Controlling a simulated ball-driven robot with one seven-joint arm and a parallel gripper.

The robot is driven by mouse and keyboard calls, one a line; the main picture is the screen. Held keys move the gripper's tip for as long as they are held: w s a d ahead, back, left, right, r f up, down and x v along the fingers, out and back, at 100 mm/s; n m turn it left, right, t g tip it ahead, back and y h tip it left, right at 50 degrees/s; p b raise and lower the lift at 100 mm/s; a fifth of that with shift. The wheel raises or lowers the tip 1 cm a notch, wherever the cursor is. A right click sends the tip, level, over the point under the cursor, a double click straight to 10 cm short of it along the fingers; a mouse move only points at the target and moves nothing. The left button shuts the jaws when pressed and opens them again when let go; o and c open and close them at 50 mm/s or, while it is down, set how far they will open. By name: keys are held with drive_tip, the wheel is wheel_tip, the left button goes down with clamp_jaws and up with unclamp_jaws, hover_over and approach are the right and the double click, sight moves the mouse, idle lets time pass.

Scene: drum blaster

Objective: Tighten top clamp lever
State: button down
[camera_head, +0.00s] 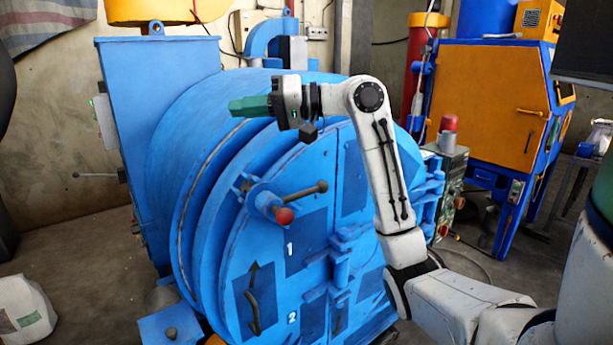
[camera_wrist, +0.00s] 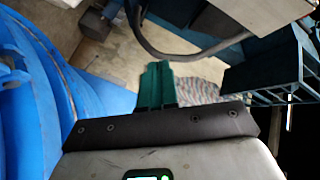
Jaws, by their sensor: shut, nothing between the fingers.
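The clamp on the blue drum door's upper left rim has a dark lever (camera_head: 310,192) pointing right and slightly up, with a rounded dark end. A red knob (camera_head: 285,215) sits just below its pivot. My gripper (camera_head: 235,107) has green fingers and points left, above the clamp and apart from it, in front of the drum's upper part. In the wrist view its fingers (camera_wrist: 156,70) are together and empty. The clamp lever cannot be made out in the wrist view.
The drum door (camera_head: 345,180) carries a lower dark handle (camera_head: 253,300). A thin rod (camera_head: 95,175) sticks out left of the blue side housing (camera_head: 165,95). A white sack (camera_head: 25,310) lies on the floor at left. An orange-and-blue cabinet (camera_head: 495,100) stands behind at right.

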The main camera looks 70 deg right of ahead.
drive_tip(key=r+n+g, duration=0.1)
drive_tip(key=g, duration=0.1)
drive_tip(key=g+h+p, duration=0.3)
drive_tip(key=g+h, duration=0.4)
drive_tip(key=g, duration=0.5)
approach(305, 191)
drive_tip(key=shift+m, duration=0.4)
drive_tip(key=f, duration=0.2)
drive_tip(key=f+p, duration=0.1)
drive_tip(key=f, duration=0.1)
drive_tip(key=w+d+f+p, duration=0.1)
drive_tip(key=f, duration=0.1)
drive_tip(key=shift+w+f, duration=0.1)
drive_tip(key=shift+f, duration=0.25)
drive_tip(key=shift+a+f, duration=0.1)
drive_tip(key=shift+a, duration=0.1)
